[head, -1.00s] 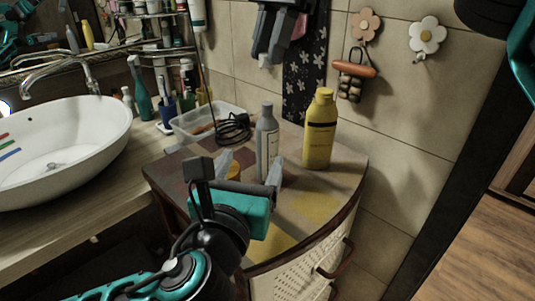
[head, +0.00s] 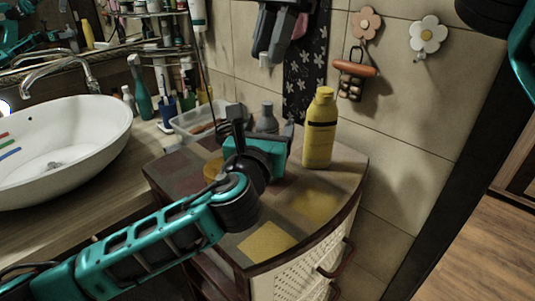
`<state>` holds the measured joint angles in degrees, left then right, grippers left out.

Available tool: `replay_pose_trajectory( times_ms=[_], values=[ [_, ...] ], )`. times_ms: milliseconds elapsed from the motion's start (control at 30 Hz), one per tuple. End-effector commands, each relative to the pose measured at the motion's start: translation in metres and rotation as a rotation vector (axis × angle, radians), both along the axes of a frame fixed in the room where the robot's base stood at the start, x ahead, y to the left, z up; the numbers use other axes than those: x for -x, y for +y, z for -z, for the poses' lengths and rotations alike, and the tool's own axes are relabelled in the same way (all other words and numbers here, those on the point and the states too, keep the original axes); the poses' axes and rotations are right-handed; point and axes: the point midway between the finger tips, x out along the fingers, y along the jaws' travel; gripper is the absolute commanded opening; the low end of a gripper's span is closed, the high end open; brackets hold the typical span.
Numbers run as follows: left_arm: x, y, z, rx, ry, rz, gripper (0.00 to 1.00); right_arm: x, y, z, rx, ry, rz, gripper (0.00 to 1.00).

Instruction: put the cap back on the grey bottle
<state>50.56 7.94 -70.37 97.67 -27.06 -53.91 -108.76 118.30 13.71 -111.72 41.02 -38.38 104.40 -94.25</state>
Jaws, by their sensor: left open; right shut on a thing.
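The grey bottle (head: 267,122) stands upright on the wooden cabinet top; only its upper part shows, as my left gripper hides the rest. My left gripper (head: 265,130) is open, its fingers reaching to either side of the bottle; whether they touch it cannot be seen. My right gripper (head: 268,57) hangs from the top of the picture, above and behind the bottle. It is shut on a small pale thing at its tip, which looks like the cap (head: 265,61).
A yellow bottle (head: 320,130) stands close right of the grey one. A clear tray (head: 190,124) and a dark coiled cable are behind. A white basin (head: 110,140) is at left. The cabinet's front right is clear.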

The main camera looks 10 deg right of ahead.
Motion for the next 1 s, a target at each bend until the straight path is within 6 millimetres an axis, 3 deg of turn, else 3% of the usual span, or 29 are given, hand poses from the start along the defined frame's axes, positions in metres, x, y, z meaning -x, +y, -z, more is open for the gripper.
replay_pose_trajectory(
  times_ms=[233,1000],
  values=[
    [0.0001,-0.0002,-0.0001,0.0,0.0,0.001,0.73,0.0001,0.0001,0.0,0.0,0.0,0.0,0.0],
    [0.0003,0.0,0.0004,0.0,0.001,0.0,0.0,0.0001,0.0001,0.0,0.0,0.0,0.0,0.0]
  ],
)
